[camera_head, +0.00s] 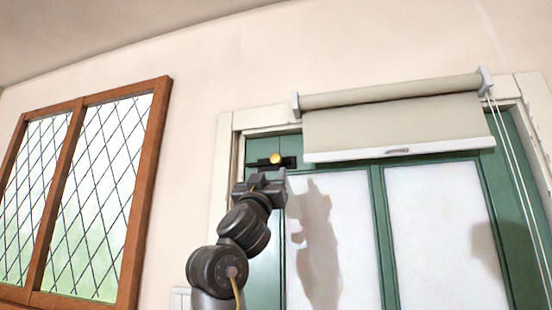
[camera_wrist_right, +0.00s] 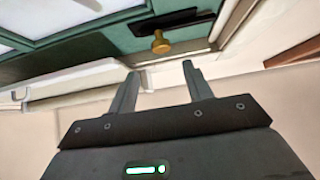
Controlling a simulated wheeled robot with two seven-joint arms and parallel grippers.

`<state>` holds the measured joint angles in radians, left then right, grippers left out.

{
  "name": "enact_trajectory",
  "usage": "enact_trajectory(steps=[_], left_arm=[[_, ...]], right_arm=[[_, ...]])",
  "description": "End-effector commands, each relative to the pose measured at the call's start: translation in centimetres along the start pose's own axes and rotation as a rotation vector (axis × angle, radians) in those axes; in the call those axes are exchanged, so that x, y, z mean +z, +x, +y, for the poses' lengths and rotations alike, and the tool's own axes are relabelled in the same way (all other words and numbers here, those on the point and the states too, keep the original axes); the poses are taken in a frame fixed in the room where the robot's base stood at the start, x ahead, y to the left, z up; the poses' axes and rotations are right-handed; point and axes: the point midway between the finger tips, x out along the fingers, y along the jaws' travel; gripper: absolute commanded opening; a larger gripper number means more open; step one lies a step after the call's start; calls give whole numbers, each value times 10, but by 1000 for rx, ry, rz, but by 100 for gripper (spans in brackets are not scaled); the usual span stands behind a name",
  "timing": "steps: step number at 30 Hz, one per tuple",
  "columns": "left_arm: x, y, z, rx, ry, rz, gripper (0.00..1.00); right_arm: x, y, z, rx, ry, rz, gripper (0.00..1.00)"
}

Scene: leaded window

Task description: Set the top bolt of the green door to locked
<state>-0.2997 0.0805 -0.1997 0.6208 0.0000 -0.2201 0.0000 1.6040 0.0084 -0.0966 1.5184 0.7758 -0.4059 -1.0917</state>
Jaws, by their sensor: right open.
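The green door (camera_head: 266,250) has frosted panes and stands in a cream frame. Its top bolt (camera_head: 264,162) is a dark bar with a round brass knob (camera_head: 276,158) near the door's upper left corner. In the right wrist view the brass knob (camera_wrist_right: 161,43) stands out from the dark bolt plate (camera_wrist_right: 172,22), beyond my fingertips. My right gripper (camera_head: 262,174) is just below the bolt in the head view. Its two fingers (camera_wrist_right: 160,70) are apart with nothing between them, and the knob appears clear of both. My left gripper is not in view.
A roller blind (camera_head: 395,122) hangs partly lowered over the door's top, right of the bolt, with pull cords (camera_head: 515,170) at the right. A wood-framed leaded window (camera_head: 85,190) is on the left wall. Bare wall lies between window and door frame.

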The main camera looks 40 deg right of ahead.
Motion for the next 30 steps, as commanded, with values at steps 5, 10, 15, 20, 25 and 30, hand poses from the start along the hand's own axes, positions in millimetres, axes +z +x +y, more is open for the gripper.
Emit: enact_trajectory(steps=[5,10,15,20,25,30], left_arm=[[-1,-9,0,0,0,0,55],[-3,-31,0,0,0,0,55],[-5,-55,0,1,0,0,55],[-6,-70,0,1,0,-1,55],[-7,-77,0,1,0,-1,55],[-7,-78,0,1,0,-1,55]], right_arm=[[-2,10,0,0,-2,-1,50],[-4,40,0,0,-3,-1,50],[-4,73,0,-1,-3,-2,50],[-2,96,0,-1,-2,-2,50],[-1,106,-1,-2,0,0,50],[1,108,-1,-3,0,0,50]])
